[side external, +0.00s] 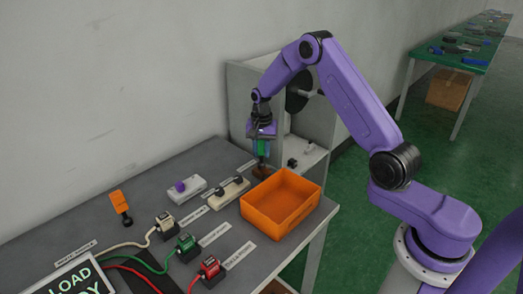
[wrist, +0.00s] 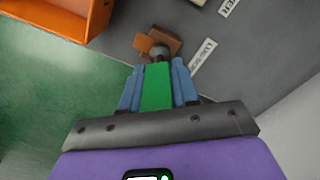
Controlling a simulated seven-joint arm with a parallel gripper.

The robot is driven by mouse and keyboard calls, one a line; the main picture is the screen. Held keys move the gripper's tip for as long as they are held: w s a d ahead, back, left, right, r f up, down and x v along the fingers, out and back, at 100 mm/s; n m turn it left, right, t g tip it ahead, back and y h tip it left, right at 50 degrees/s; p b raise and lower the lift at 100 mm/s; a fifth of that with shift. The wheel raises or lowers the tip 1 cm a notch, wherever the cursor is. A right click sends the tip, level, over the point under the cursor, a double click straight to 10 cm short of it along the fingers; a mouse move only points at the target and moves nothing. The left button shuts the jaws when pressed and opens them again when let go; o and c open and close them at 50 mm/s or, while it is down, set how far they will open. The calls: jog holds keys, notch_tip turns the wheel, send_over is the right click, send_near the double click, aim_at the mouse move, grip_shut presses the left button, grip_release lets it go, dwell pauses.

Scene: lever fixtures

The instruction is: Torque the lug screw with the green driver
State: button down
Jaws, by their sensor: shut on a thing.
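My gripper (side external: 262,143) is at the far end of the grey bench, pointing down and shut on the green driver (side external: 262,147). In the wrist view the driver's green handle (wrist: 157,88) sits between the two blue fingers. The driver stands about upright over the small brown lug block (side external: 261,170), which also shows in the wrist view (wrist: 169,40). A round grey part (wrist: 160,53) lies at the driver's far end, over the block. The screw itself is hidden, and I cannot tell whether the tip touches it.
An orange bin (side external: 272,216) stands close by at the bench edge. A cream fixture (side external: 229,193), a purple-knobbed fixture (side external: 187,190) and an orange-handled lever (side external: 120,203) are further left. White, green and red cabled plugs are in front. A grey cabinet (side external: 238,95) stands behind.

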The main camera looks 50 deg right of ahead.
jog(key=shift+m, duration=0.9)
jog(key=shift+r, duration=0.8)
